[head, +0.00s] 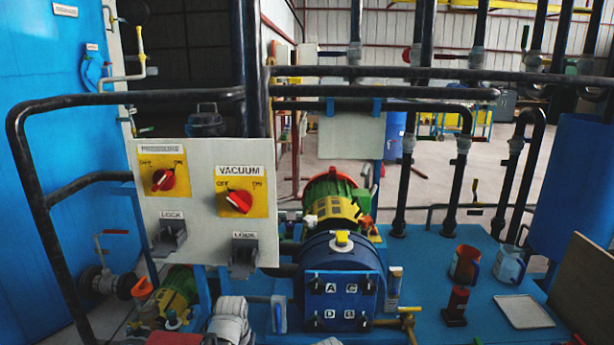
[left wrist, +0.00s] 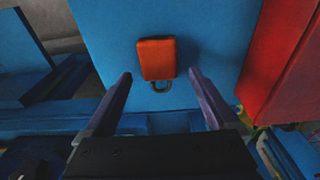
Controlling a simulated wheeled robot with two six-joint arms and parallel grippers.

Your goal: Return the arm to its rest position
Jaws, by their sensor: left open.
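My left gripper (left wrist: 161,74) is open in the left wrist view, its two dark fingers apart with nothing held between them. An orange padlock (left wrist: 157,58) with its shackle toward the bottom of the picture lies on a blue surface (left wrist: 215,40), just ahead of and between the fingertips. I cannot tell whether the fingers touch it. Neither gripper can be made out in the head view, and my right gripper is in no view.
A white panel (head: 206,218) carries red PRESSURE (head: 163,180) and VACUUM (head: 236,202) knobs, with grey LOCK hasps (head: 170,238) below. The blue bench (head: 440,265) holds a blue pump (head: 340,280), mugs (head: 508,265) and a grey tray (head: 524,311).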

